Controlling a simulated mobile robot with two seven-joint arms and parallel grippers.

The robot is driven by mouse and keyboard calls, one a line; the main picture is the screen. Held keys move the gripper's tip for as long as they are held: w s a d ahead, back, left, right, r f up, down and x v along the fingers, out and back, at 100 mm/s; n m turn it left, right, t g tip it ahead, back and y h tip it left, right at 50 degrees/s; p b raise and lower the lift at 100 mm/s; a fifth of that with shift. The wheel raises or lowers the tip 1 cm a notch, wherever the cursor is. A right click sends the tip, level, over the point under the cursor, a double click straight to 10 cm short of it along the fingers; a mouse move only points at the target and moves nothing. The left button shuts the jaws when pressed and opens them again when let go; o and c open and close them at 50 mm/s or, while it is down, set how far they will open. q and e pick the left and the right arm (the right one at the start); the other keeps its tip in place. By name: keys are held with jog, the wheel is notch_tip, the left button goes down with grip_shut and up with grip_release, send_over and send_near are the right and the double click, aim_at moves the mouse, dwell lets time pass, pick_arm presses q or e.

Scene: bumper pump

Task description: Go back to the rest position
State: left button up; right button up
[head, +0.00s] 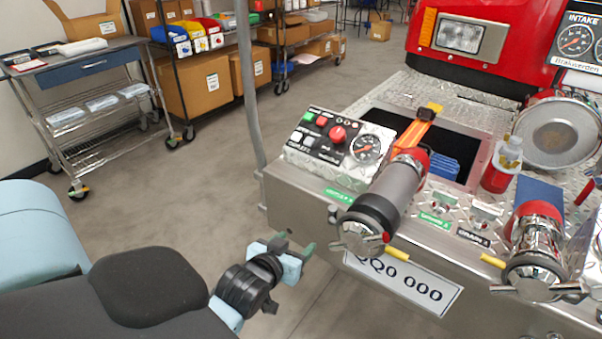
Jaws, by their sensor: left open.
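My left gripper (294,246) is low in the middle of the head view, at the end of its black wrist. It is open and I see nothing between its fingers. It is in front of the left corner of the truck's steel bumper (300,205) and looks apart from it. How large the gap is I cannot tell. My right gripper is out of view.
The bumper carries a control panel (335,140), a grey hose nozzle (388,200), a chrome fitting (537,245) and a red-and-white bottle (502,165). A metal cart (85,95) and shelves with boxes (195,85) stand at the back left. The floor between is clear.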

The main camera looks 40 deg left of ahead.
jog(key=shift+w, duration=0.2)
pick_arm(q)
jog(key=s+d+f+m+g+h+p, duration=0.1)
jog(key=s+d+p, duration=0.3)
jog(key=s, duration=0.5)
jog(key=s+d+f+m+g+h+p, duration=0.1)
jog(key=s+d, duration=0.4)
jog(key=s, duration=0.5)
jog(key=s+d+f+m+g+h+p, duration=0.2)
jog(key=s+d+f+m+h+p, duration=0.1)
jog(key=s, duration=0.6)
notch_tip(320, 180, down, 2)
jog(key=d+p, duration=0.1)
jog(key=p, duration=0.2)
jog(key=shift+s+d+p, duration=0.2)
jog(key=shift+s+p, duration=0.1)
jog(key=shift+s, duration=0.05)
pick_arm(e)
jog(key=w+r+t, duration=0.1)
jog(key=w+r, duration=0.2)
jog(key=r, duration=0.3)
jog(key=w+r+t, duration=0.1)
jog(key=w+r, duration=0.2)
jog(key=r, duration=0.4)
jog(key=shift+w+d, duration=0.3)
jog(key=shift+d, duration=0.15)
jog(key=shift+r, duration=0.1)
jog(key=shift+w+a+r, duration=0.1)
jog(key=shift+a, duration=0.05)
